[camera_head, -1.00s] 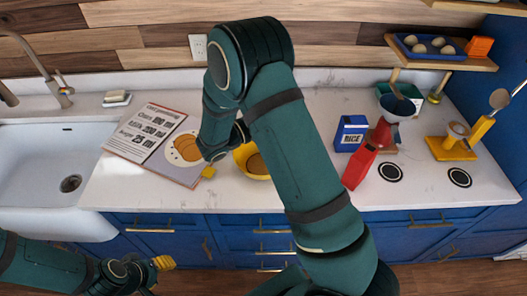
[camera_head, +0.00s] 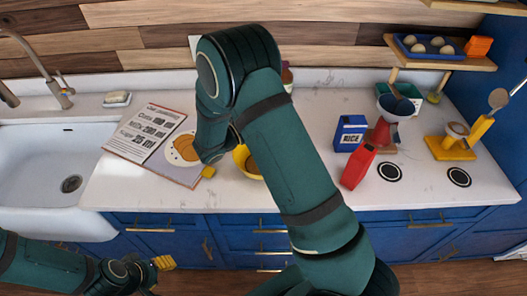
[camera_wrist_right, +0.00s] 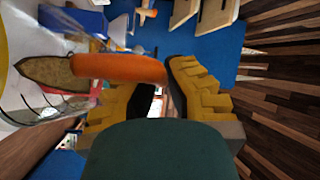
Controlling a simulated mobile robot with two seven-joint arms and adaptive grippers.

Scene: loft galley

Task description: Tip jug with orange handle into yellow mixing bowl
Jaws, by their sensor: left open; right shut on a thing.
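The yellow mixing bowl (camera_head: 241,157) sits on the counter, partly hidden behind my right arm in the head view. The jug's orange handle (camera_wrist_right: 120,67) crosses the right wrist view. Its clear body (camera_wrist_right: 40,105) is at the left, with a brown patch showing at its upper part. My right gripper (camera_wrist_right: 165,92) is shut on the handle between its yellow fingers. My left gripper (camera_head: 163,263) is open and empty, low in front of the counter.
The sink (camera_head: 50,165) is at the left. A blue rice box (camera_head: 349,133), a red carton (camera_head: 359,167) and a yellow-based scale (camera_head: 450,148) stand at the right.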

